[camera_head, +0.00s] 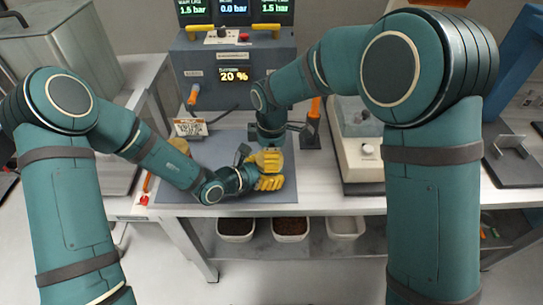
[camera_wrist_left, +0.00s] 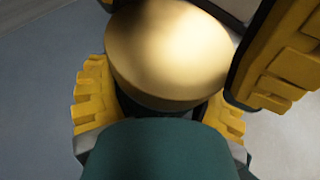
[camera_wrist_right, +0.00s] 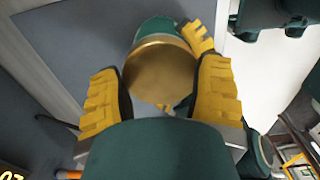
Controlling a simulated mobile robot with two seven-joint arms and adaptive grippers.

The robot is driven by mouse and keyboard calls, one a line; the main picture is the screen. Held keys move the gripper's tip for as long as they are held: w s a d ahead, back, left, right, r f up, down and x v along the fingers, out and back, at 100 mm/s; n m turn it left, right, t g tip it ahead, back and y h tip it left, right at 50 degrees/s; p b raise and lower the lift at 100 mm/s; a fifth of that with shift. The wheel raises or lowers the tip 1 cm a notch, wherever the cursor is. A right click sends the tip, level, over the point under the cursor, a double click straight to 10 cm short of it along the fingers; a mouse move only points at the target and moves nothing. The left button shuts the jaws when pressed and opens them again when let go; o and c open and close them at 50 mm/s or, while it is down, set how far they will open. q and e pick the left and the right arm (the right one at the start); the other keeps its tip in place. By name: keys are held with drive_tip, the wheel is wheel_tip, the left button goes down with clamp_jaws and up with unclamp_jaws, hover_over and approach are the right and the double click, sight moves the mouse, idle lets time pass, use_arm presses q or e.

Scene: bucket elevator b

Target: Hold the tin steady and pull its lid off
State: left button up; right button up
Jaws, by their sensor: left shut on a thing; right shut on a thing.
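The tin is small, with a green body (camera_wrist_right: 155,28) and a round gold lid (camera_wrist_right: 160,72). In the right wrist view the lid lies between the yellow fingers of my right gripper (camera_wrist_right: 160,85), with the body directly behind it. A gold round end also shows large in the left wrist view (camera_wrist_left: 170,50), between the fingers of my left gripper (camera_wrist_left: 160,90). In the head view my right gripper (camera_head: 269,158) is above my left gripper (camera_head: 268,183), both closed around the tin. The fingers hide most of it there. I see no clear gap between lid and body.
The tin is held over a grey-blue mat (camera_head: 313,188) on the table. A control box (camera_head: 205,62) stands behind, with a small sign (camera_head: 189,127) before it. A white device (camera_head: 360,150) stands to the right. Several bins, one a white bin (camera_head: 343,236), sit on the shelf below.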

drive_tip(key=shift+r, duration=0.35)
clamp_jaws()
drive_tip(key=shift+r, duration=0.25)
drive_tip(key=shift+r+g, duration=0.45)
drive_tip(key=shift+g, duration=0.35)
drive_tip(key=shift+r+t, duration=0.55)
drive_tip(key=shift+t, duration=0.25)
drive_tip(key=shift+c, duration=0.3)
unclamp_jaws()
